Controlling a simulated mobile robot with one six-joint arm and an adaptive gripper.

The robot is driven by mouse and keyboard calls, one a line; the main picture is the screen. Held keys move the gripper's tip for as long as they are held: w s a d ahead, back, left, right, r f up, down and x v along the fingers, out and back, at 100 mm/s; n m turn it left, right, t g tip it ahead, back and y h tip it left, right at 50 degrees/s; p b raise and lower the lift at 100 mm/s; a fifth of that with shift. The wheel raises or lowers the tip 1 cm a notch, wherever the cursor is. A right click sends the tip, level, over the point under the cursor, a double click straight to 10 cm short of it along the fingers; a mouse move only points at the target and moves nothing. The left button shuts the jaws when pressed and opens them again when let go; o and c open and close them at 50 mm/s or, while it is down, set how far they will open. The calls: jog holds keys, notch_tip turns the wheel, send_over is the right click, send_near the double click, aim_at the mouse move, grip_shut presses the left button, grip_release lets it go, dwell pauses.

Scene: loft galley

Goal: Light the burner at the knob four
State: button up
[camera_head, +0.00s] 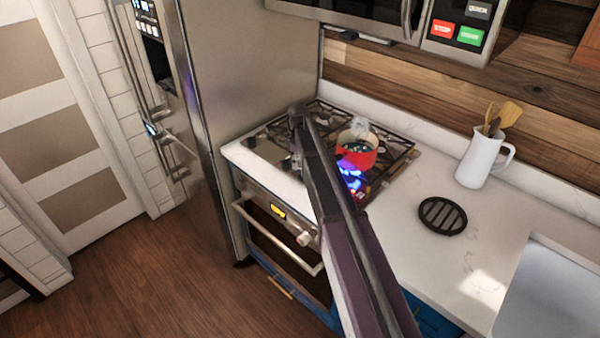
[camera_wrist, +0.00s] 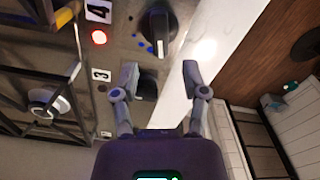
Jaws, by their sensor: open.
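In the wrist view a dark knob (camera_wrist: 158,27) stands on the cooktop panel in line with a white label "4" (camera_wrist: 98,10). A red light (camera_wrist: 99,37) glows beside that label. A second dark knob (camera_wrist: 147,86) is in line with the label "3" (camera_wrist: 102,75). My gripper (camera_wrist: 161,76) is open, its fingertips apart, with knob three near the left finger and knob four beyond the tips. Contact cannot be told. In the head view my arm crosses the stove (camera_head: 262,150) and hides part of it.
A red pot (camera_head: 357,150) stands on the stove, with a bright blue glow (camera_head: 352,178) in front of it. A black round trivet (camera_head: 442,216) and a white jug (camera_head: 482,160) with utensils stand on the right counter. Wooden floor (camera_head: 150,270) is clear at left.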

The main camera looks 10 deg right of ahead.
aim_at(299, 168)
jog(key=shift+f+b, duration=1.25)
jog(key=shift+f, duration=0.3)
grip_shut()
